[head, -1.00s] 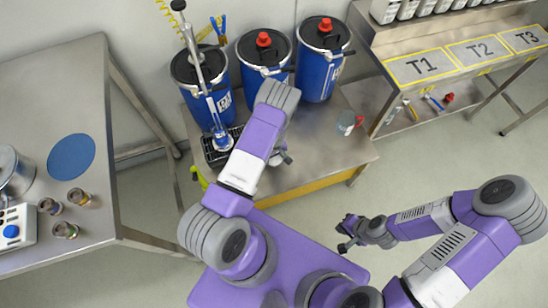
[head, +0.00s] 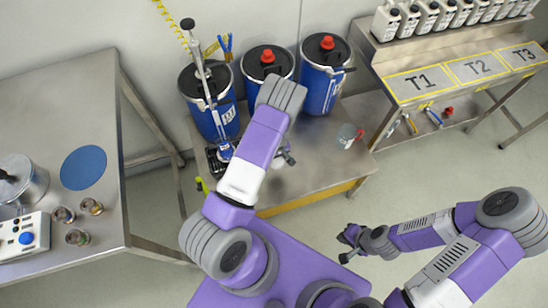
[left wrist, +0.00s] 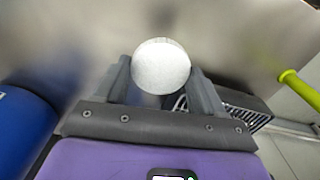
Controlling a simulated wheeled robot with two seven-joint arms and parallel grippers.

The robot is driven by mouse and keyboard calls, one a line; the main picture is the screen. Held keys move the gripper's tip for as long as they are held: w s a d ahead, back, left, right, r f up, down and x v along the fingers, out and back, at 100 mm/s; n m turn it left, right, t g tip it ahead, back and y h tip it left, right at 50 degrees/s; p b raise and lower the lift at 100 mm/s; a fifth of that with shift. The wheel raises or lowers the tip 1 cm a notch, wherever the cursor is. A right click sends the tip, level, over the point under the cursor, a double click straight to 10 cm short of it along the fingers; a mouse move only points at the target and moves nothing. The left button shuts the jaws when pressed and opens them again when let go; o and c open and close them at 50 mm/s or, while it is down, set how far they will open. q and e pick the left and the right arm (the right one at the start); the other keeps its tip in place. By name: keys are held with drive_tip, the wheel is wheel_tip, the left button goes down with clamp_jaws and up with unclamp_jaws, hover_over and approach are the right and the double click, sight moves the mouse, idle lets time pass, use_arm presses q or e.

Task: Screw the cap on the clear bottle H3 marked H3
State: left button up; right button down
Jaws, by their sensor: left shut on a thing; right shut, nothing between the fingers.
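My left gripper (head: 286,156) is over the steel bench, mostly hidden behind my left forearm in the head view. In the left wrist view its two fingers are closed on a round white cap (left wrist: 161,66), seen from above. Whether a bottle is under the cap is hidden. I cannot read an H3 mark anywhere. My right gripper (head: 348,243) is shut and empty, low over the floor to the right of my base.
Three blue drums (head: 268,67) stand along the back of the bench (head: 322,150). A left table (head: 60,110) holds several small jars. The T1 to T3 shelf (head: 425,80) is at right.

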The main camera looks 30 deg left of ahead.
use_arm(q)
drive_tip(key=s+d+r+m, duration=0.1)
drive_tip(key=d+r+m, duration=0.3)
drive_tip(key=r, duration=0.7)
drive_tip(key=s+d+r+m, duration=0.1)
drive_tip(key=d+r+m, duration=0.3)
drive_tip(key=r+m, duration=0.3)
drive_tip(key=shift+s+d+r, duration=0.2)
drive_tip(key=shift+d+r, duration=0.1)
drive_tip(key=shift+r, duration=2.15)
